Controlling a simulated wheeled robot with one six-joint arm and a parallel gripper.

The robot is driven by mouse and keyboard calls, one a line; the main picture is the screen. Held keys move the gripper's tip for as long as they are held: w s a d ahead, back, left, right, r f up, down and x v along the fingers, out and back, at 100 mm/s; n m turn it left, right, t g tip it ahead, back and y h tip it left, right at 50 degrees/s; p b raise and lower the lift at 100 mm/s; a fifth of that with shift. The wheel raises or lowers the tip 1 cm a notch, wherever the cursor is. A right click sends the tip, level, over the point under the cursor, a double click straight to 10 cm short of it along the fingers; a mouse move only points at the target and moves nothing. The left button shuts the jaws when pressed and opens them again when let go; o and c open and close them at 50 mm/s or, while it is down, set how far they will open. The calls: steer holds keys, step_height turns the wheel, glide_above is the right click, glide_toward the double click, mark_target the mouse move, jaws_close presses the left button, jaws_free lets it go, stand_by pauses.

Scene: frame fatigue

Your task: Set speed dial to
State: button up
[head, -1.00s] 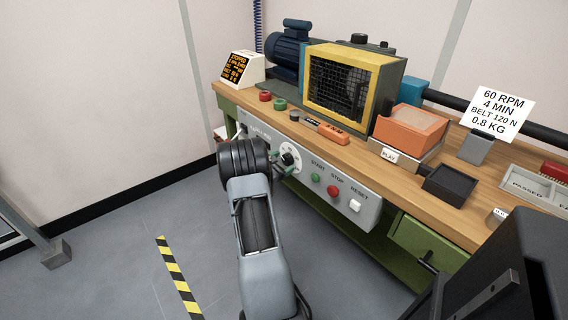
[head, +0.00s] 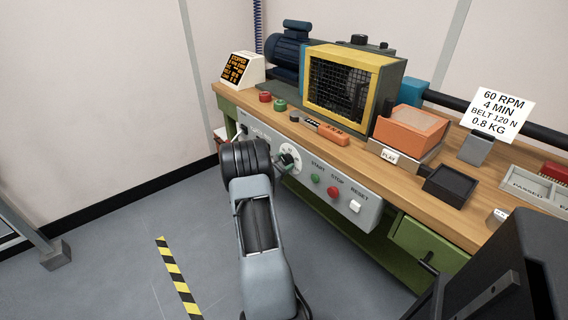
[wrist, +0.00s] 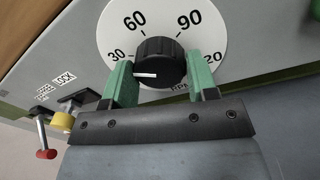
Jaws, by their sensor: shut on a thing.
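The speed dial is a black round knob (wrist: 157,58) on a white disc (wrist: 148,15) marked 30, 60, 90 and what reads as 120. The knob's white pointer line points left, a little below the 30 mark. My gripper (wrist: 160,66) has green fingers, one on each side of the knob, and is shut on it. In the head view the white dial disc (head: 293,152) shows on the panel front, and my gripper (head: 285,167) is at it, with the knob partly hidden.
A sign (head: 502,112) reads 60 RPM, 4 MIN, BELT 120 N, 0.8 KG. The green start button (head: 315,177), red stop button (head: 333,191) and white reset button (head: 355,206) sit right of the dial. A yellow knob (wrist: 62,121) and red-tipped lever (wrist: 45,154) lie left.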

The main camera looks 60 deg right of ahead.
steer(key=shift+f+b, duration=0.15)
steer(key=shift+b, duration=0.25)
steer(key=m+b, duration=0.2)
steer(key=b, duration=0.1)
steer(key=shift+f, duration=0.25)
steer(key=m+b, duration=0.3)
steer(key=b, duration=0.3)
steer(key=shift+f+m, duration=0.15)
steer(key=shift+m, duration=0.25)
steer(key=m+b, duration=0.3)
steer(key=b, duration=0.2)
steer(key=shift+g, duration=0.3)
steer(key=m+b, duration=0.1)
steer(key=b, duration=0.1)
steer(key=m+b, duration=0.2)
steer(key=shift+r+b, duration=0.3)
steer(key=shift+b, duration=0.05)
steer(key=shift+r+m, duration=0.1)
steer(key=shift+m, duration=0.2)
steer(key=o, duration=0.9)
steer(key=shift+o, duration=0.2)
